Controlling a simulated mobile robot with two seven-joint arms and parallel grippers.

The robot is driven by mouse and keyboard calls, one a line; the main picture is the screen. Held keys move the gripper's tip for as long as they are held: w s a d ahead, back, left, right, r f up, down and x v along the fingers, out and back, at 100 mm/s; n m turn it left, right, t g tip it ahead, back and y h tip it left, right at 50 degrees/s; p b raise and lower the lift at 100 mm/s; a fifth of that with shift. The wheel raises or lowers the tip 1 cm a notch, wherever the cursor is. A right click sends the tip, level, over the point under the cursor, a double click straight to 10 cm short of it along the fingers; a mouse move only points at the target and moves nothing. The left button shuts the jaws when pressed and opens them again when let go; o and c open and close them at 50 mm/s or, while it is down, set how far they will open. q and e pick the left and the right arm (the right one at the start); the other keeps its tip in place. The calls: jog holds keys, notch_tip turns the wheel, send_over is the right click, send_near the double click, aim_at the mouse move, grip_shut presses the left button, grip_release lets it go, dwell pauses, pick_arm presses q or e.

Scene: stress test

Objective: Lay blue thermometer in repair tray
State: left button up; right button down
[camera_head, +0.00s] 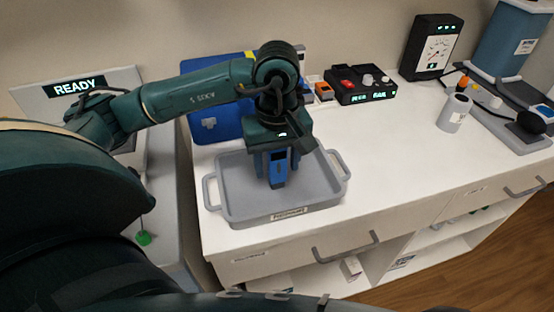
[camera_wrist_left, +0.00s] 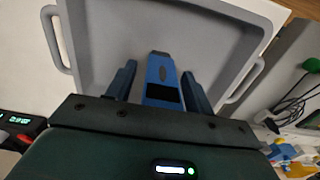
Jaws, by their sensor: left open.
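The blue thermometer (camera_head: 278,168) shows between the fingers of my left gripper (camera_head: 277,172), over the grey repair tray (camera_head: 240,217). In the left wrist view the thermometer (camera_wrist_left: 160,72) has a dark display and a grey tip, and lies against the tray floor (camera_wrist_left: 215,40). The left gripper (camera_wrist_left: 158,80) is open, with one blue finger on each side of the thermometer and a gap to each. I cannot tell whether the thermometer touches the tray floor. My right gripper is not in view.
A blue case (camera_head: 208,125) stands behind the tray. A black control box (camera_head: 360,90), a meter (camera_head: 432,48) and a grey cylinder (camera_head: 454,113) stand to the right on the white counter (camera_head: 390,150). The counter right of the tray is clear.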

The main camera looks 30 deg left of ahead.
pick_arm(q)
jog(key=shift+r+p, duration=0.3)
jog(key=shift+p, duration=0.1)
notch_tip(320, 180, up, 12)
jog(key=shift+f+p, duration=0.15)
jog(key=shift+p, duration=0.35)
jog(key=shift+s, duration=0.1)
